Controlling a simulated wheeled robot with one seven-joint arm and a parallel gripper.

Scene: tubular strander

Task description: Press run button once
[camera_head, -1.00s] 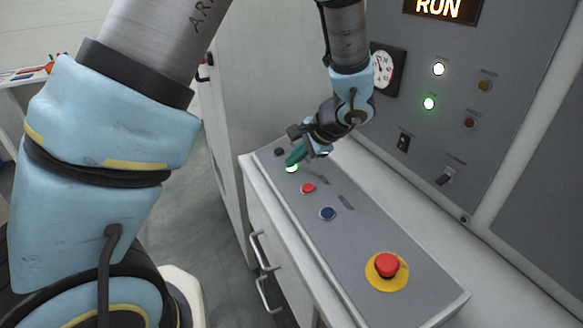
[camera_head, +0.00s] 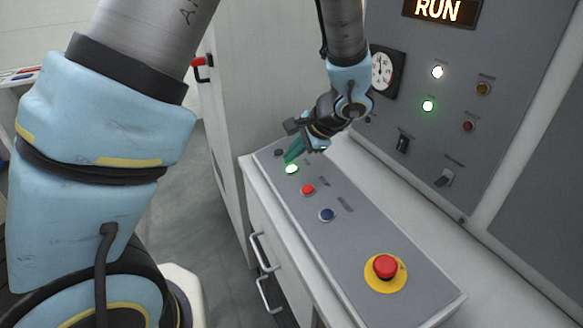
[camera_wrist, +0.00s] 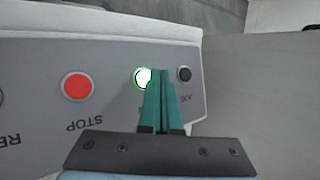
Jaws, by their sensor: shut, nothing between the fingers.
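The run button (camera_head: 291,169) is lit green on the sloped grey console (camera_head: 355,240). It also shows in the wrist view (camera_wrist: 142,77), partly covered by my fingertips. My gripper (camera_head: 291,158) has green fingers, closed together and empty. In the head view the fingertips are just behind and above the lit button, with a small gap apparent. In the wrist view the tips (camera_wrist: 160,73) overlap its right side; I cannot tell the exact clearance. The display (camera_head: 440,10) reads RUN.
A red STOP button (camera_head: 307,190), a blue button (camera_head: 326,214) and a red emergency stop (camera_head: 385,267) line the console. A black JOG button (camera_wrist: 184,74) is right of the fingers. The upright panel (camera_head: 470,150) with gauge (camera_head: 384,70) and lit lamps stands behind.

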